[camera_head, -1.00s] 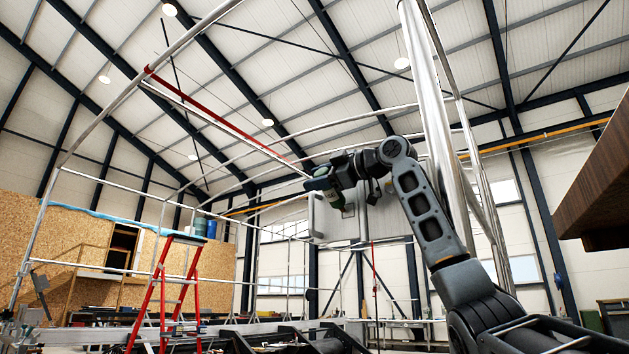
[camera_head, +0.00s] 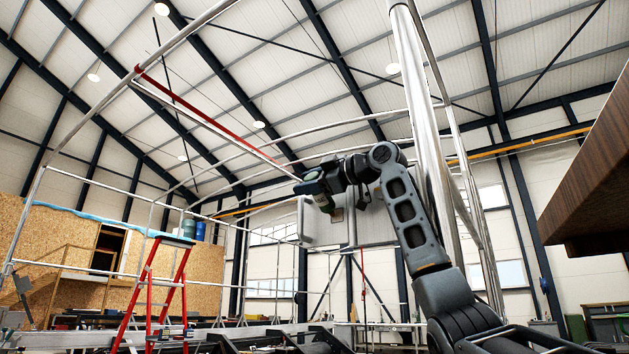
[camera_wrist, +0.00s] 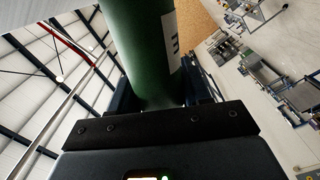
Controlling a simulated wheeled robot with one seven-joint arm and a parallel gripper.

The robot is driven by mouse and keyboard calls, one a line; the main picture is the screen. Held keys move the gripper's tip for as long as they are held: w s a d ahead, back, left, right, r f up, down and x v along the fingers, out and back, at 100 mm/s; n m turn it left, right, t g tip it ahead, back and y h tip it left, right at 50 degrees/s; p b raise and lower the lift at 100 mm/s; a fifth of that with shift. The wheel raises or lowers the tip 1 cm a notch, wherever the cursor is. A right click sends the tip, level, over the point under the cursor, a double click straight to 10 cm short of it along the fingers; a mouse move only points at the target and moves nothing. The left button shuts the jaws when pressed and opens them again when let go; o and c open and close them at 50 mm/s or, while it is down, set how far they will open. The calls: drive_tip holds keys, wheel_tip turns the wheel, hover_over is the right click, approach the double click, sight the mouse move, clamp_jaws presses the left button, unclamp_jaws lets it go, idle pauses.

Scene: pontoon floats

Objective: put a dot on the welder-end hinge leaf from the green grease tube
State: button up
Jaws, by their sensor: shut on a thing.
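The green grease tube (camera_wrist: 150,50) fills the upper middle of the wrist view, with part of a white label on its right side. My gripper (camera_wrist: 160,105) is shut on it near the bottom of that view. The tube's tip cannot be made out. I cannot make out a hinge leaf or a welder in either view.
A tall shiny metal post (camera_head: 425,130) stands close beside my arm on the right. A brown wooden slab (camera_head: 590,190) juts in at the right edge. A red stepladder (camera_head: 155,290) stands at lower left. A grey box-like panel (camera_head: 375,228) is behind my gripper.

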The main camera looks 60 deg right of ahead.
drive_tip(key=shift+w, duration=0.65)
drive_tip(key=shift+w+a+b, duration=0.15)
drive_tip(key=shift+a+b, duration=0.85)
drive_tip(key=shift+a, duration=1.95)
drive_tip(key=a, duration=0.3)
drive_tip(key=shift+w+b, duration=0.1)
drive_tip(key=shift+b, duration=0.3)
